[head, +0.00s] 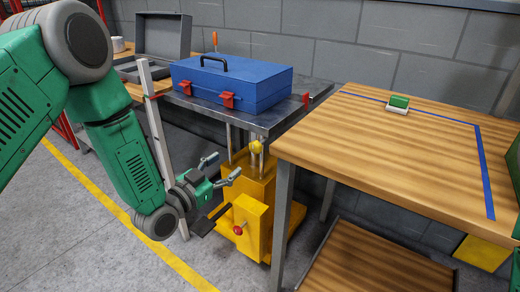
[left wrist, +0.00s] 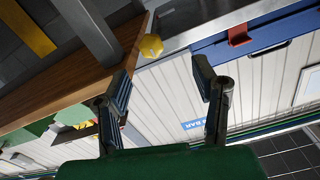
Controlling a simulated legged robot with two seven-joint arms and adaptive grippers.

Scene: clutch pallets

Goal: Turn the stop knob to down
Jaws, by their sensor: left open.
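A yellow lift unit (head: 259,186) stands on the floor beneath a metal tabletop. A small red knob (head: 238,230) sits on the front of its lower box. A yellow faceted knob (head: 256,147) stands higher on the unit and also shows in the left wrist view (left wrist: 151,46). I cannot tell from its look which is the stop knob. My left gripper (head: 225,168) is open and empty, left of the yellow knob and above the red one. In the left wrist view its spread fingers (left wrist: 160,72) lie below the yellow knob, apart from it. My right gripper is out of view.
A blue toolbox (head: 232,81) rests on the metal tabletop (head: 262,121). A wooden table (head: 400,145) stands close on the right, its leg (head: 281,222) near the yellow unit. A pale upright post (head: 154,122) stands behind my left forearm. The floor at left is clear.

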